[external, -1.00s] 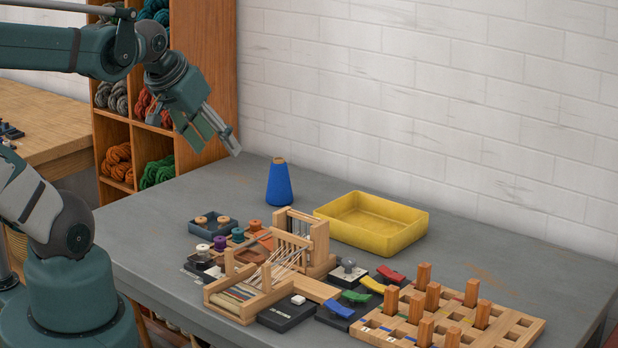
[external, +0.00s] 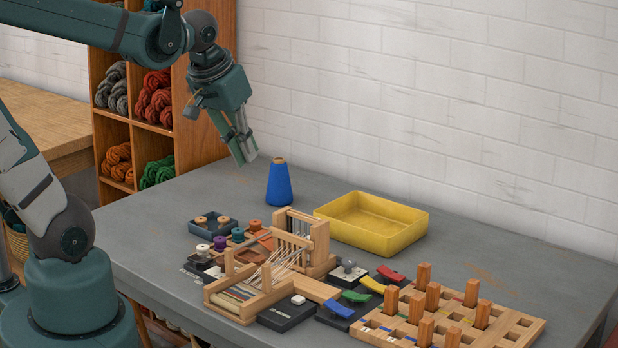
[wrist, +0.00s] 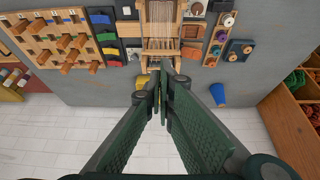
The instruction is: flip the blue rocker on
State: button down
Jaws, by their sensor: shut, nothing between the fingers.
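The blue rocker (external: 338,308) sits on a dark base at the front of a row of coloured rockers, left of the wooden peg board. Which way it is tilted is too small to tell. It also shows near the top left of the wrist view (wrist: 101,17). My gripper (external: 247,161) is shut and empty, high above the back left of the table, up and left of the blue cone and far from the rocker. In the wrist view my gripper's fingertips (wrist: 160,86) meet near the middle.
Green (external: 355,296), yellow (external: 373,285) and red (external: 390,274) rockers run behind the blue one. The peg board (external: 510,325) stands right of them, a wooden loom (external: 318,240) left. A yellow tray (external: 400,238) and blue cone (external: 279,186) stand toward the wall.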

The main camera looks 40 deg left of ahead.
jog(key=w+d, duration=0.1)
jog(key=g+y+b, duration=0.1)
jog(key=g+y, duration=0.3)
jog(key=g, duration=0.1)
send_over(329, 301)
jog(key=d, duration=0.5)
notch_tip(329, 301, down, 16)
jog(key=shift+d+r, duration=0.15)
jog(key=shift+d, duration=0.05)
jog(key=shift+a+f, duration=0.1)
jog(key=shift+f, duration=0.1)
jog(key=b+x, duration=0.1)
jog(key=x, duration=0.5)
jog(key=b+x, duration=0.1)
jog(key=x, duration=0.6)
jog(key=shift+f, duration=0.35)
jog(key=shift+h+b, duration=0.3)
